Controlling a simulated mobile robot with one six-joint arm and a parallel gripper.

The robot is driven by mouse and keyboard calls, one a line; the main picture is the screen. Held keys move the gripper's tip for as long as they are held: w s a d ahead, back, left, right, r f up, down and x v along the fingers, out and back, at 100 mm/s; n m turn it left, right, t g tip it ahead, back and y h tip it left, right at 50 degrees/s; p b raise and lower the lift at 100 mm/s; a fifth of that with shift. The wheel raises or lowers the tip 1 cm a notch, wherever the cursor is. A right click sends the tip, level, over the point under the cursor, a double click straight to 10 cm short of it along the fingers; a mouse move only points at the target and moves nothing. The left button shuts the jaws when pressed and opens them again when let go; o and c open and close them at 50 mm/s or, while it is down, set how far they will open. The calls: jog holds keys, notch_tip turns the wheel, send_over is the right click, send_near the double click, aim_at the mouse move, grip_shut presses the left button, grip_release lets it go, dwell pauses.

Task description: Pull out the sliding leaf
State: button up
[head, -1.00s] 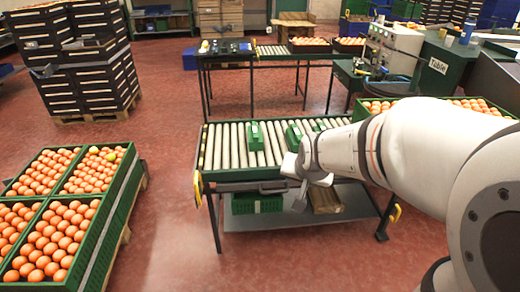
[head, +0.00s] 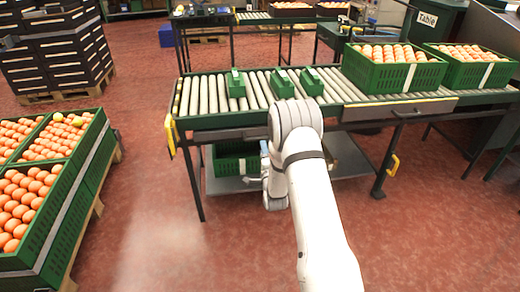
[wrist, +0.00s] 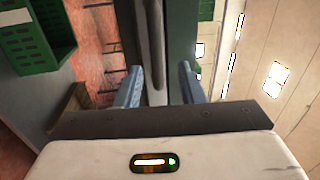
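The roller table (head: 176,125) stands ahead in the head view. A dark bar like a handle (head: 225,134) runs along its front edge, under the rollers; I cannot tell where the sliding leaf begins. In the wrist view a grey rounded bar (wrist: 156,45) runs down between the two blue-grey fingers of my gripper (wrist: 158,88), beside a dark green strip (wrist: 182,40). The fingers are apart, with visible gaps, and not closed on the bar. In the head view my wrist hides part of the table's front, and the fingertips are hard to make out.
Small green boxes (head: 283,88) stand on the rollers. Green crates of oranges (head: 375,76) stand on the right part of the table. A green crate (head: 228,160) sits on the shelf below. Stacked orange crates (head: 70,205) are at left. The floor in front is clear.

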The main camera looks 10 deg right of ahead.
aim_at(261, 137)
jog(key=w, duration=0.2)
jog(key=w+b, duration=0.1)
jog(key=w, duration=0.4)
jog(key=shift+w+r+b, duration=0.25)
jog(key=shift+b, duration=0.15)
jog(key=shift+c, duration=0.2)
grip_shut()
